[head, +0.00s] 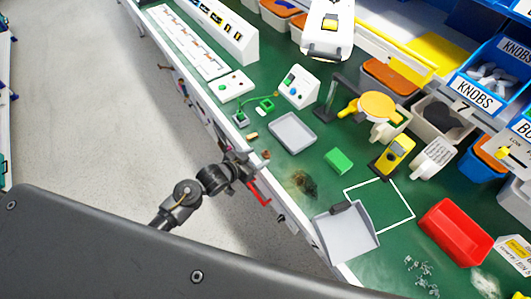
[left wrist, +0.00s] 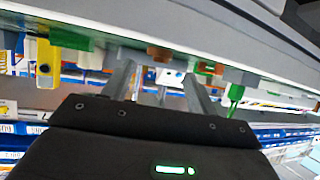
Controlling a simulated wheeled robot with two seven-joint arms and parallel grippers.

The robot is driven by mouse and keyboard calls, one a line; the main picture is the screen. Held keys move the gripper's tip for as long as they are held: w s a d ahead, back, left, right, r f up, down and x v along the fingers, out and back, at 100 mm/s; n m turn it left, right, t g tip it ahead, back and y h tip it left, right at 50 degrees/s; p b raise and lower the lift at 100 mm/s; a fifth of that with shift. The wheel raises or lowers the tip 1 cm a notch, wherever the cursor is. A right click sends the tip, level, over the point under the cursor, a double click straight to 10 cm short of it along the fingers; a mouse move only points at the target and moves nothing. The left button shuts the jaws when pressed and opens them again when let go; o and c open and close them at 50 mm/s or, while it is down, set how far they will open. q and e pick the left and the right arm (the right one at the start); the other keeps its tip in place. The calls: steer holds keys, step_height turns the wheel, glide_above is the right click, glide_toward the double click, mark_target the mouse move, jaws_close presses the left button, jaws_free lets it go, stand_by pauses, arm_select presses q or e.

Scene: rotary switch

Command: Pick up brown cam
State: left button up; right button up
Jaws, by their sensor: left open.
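A small brown piece, likely the brown cam (head: 266,155), lies near the front edge of the green table, just past my left gripper's tips. A small tan piece (head: 252,136) lies a little farther back. My left gripper (head: 243,157) is at the table's front edge, open and empty. In the left wrist view its two fingers (left wrist: 160,82) stand apart, and a brown piece (left wrist: 160,53) shows beyond and between them, apart from the fingers. I cannot tell its exact height against the fingers. My right gripper is not in view.
A grey tray (head: 292,132) and a green block (head: 339,161) lie to the right. A grey dustpan-like tray (head: 345,236) sits at the front edge. A red bin (head: 455,232) stands at right. A red handle (head: 259,193) hangs at the table's side below my gripper.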

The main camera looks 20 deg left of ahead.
mark_target(266, 153)
arm_select(q)
steer(key=x, duration=0.4)
steer(key=shift+w+d+p, duration=0.1)
steer(key=shift+d+p, duration=0.15)
steer(key=shift+p, duration=0.1)
steer(key=c, duration=1)
